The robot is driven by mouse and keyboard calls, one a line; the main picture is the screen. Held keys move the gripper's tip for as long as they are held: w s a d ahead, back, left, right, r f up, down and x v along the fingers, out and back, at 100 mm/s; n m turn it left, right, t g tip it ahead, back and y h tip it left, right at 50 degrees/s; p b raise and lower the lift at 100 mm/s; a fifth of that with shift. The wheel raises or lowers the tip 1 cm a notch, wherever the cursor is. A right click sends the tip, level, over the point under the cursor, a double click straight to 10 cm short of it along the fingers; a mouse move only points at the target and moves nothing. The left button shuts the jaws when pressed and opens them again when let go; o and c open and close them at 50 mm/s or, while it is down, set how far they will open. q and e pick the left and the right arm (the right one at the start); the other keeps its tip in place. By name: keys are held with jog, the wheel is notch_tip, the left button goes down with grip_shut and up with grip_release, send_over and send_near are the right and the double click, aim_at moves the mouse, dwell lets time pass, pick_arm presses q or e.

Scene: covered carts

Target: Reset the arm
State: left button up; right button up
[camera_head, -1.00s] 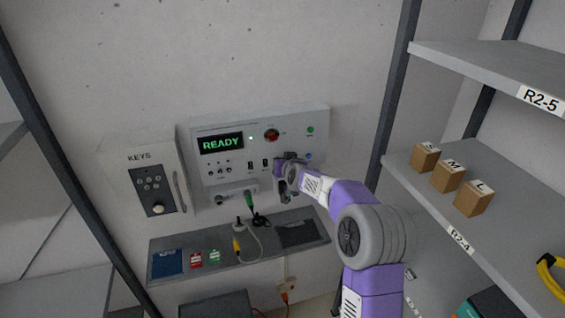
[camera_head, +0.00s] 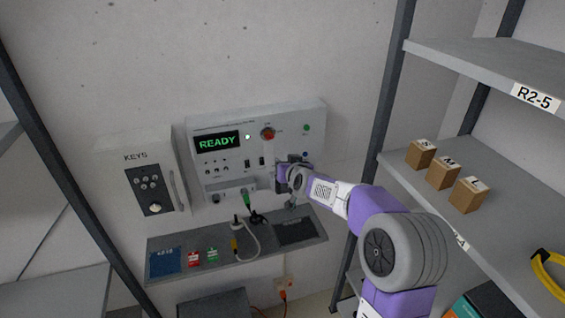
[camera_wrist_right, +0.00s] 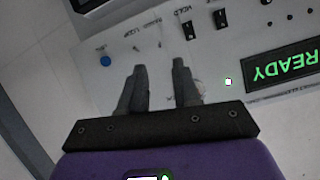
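My right arm reaches in from the lower right in the head view. Its gripper (camera_wrist_right: 160,82) shows in the wrist view with two dark fingers apart and nothing seen between them. The gripper is in front of the grey control panel (camera_head: 228,172), near its lower right part. Whether it touches the panel I cannot tell. The panel's green display (camera_head: 217,142) reads READY, and it also shows upside down in the wrist view (camera_wrist_right: 284,65). A red knob (camera_head: 268,133) and a green button (camera_head: 307,127) are on the panel. A blue button (camera_wrist_right: 104,61) shows left of the fingers. My left gripper is not in view.
A key box (camera_head: 154,184) hangs left of the panel. A ledge (camera_head: 205,262) below holds cards and a cable. At the right, a shelf (camera_head: 500,222) carries several small boxes, close to my arm. A dark rack post (camera_head: 70,165) stands at the left.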

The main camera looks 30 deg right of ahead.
jog(key=shift+s, duration=0.15)
dwell(0.4)
jog(key=s+a+f+n+g+y+b, duration=0.15)
jog(key=a+f, duration=0.25)
jog(key=f, duration=0.7)
jog(key=s+a+f+g+y+b, duration=0.1)
jog(key=s+a+f+g+b, duration=0.3)
jog(key=f, duration=0.7)
jog(key=s+a+f+y, duration=0.15)
jog(key=a+f, duration=0.35)
jog(key=f, duration=0.5)
jog(key=s+a+f+g+y+b, duration=0.1)
jog(key=s+a+f+g+b, duration=0.1)
jog(key=s+a+f, duration=0.3)
jog(key=s+a+f+g+y+b, duration=0.1)
jog(key=s+a+f+g+b, duration=0.1)
jog(key=s+a+f, duration=0.3)
jog(key=s+a+f+g+y+b, duration=0.1)
jog(key=s+a+f, duration=0.4)
jog(key=s+f, duration=0.7)
jog(key=s+n+g+b, duration=0.1)
jog(key=s+g, duration=0.1)
jog(key=s, duration=0.1)
jog(key=shift+s+a, duration=0.15)
jog(key=shift+a, duration=0.15)
